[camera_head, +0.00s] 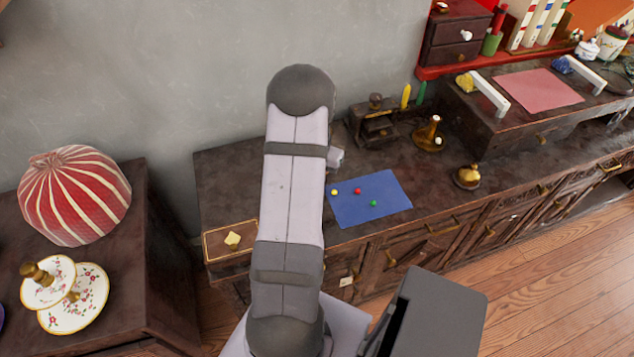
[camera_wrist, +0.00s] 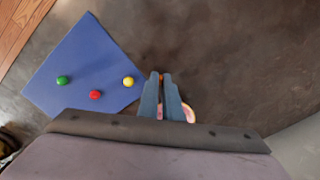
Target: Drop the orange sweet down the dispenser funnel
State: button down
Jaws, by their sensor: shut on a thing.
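In the wrist view, my gripper (camera_wrist: 161,80) has its two blue-grey fingers close together. A small bit of orange (camera_wrist: 161,76) shows between the fingertips, the orange sweet, mostly hidden by them. The fingers are over the dark cabinet top, right of the blue mat. A pale, pinkish rounded rim (camera_wrist: 189,113) shows partly behind the right finger; I cannot tell whether it is the dispenser funnel. In the head view my arm hides the gripper and the sweet, and I cannot make out a funnel for sure.
A blue mat (camera_head: 358,208) holds a yellow sweet (camera_wrist: 128,81), a red sweet (camera_wrist: 95,95) and a green sweet (camera_wrist: 62,80). A dark wooden stand (camera_head: 377,128) and brass pieces (camera_head: 467,177) stand beyond it. A framed tile (camera_head: 213,244) lies left of my arm.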

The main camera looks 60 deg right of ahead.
jog(key=shift+f, duration=0.15)
jog(key=c, duration=1.9)
grip_release()
jog(key=shift+c, duration=0.2)
jog(key=shift+s, duration=0.1)
jog(key=shift+d+r, duration=0.1)
jog(key=shift+r, duration=0.6)
notch_tip(320, 180, up, 11)
jog(key=b, duration=0.1)
